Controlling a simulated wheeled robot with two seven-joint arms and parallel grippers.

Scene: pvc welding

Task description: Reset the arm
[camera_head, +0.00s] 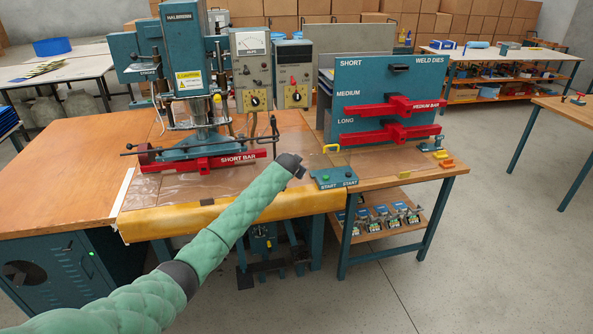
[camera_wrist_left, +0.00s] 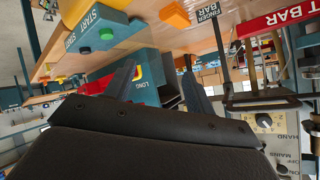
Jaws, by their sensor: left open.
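My left arm, in a green padded sleeve, reaches from the lower left across the front of the welding machine (camera_head: 190,60) in the head view. Its dark left gripper (camera_head: 300,171) is just above and left of the START button box (camera_head: 334,178). In the left wrist view the two fingers of the left gripper (camera_wrist_left: 157,74) stand apart with nothing held between them. The START box also shows there (camera_wrist_left: 97,32), at the upper left. My right gripper is in neither view.
The red SHORT BAR (camera_head: 217,162) sits on the machine. The weld dies rack (camera_head: 385,80) holds red bars, with MEDIUM BAR uppermost. An orange block (camera_head: 447,164) lies on the side table. Wooden bench (camera_head: 60,165) at left is mostly clear. Open floor (camera_head: 480,260) lies right.

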